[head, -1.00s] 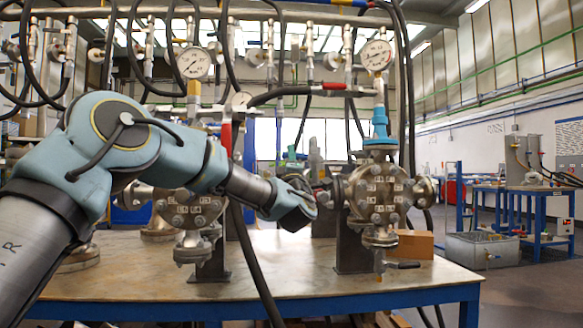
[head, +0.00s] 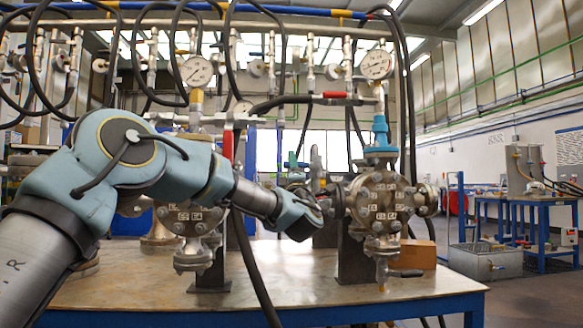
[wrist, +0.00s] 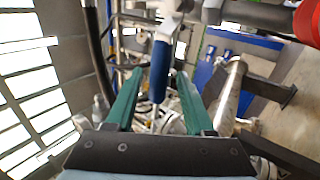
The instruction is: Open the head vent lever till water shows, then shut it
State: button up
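My gripper (head: 311,205) is at the left side of the right flanged vessel (head: 378,203), close to its left flange. In the wrist view its two green fingers (wrist: 157,90) stand apart. A blue-sleeved lever (wrist: 160,72) lies between them, with a gap on each side; I cannot tell whether it is the head vent lever. In the head view my gripper's fingertips are small and partly hidden. I cannot make out any water.
Black hoses hang from the overhead pipes, one crossing the table front. Pressure gauges (head: 376,65) stand above. A cardboard box (head: 415,254) is behind the right vessel.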

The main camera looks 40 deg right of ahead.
jog(key=v, duration=1)
jog(key=shift+s+a+f, duration=0.25)
dwell(0.4)
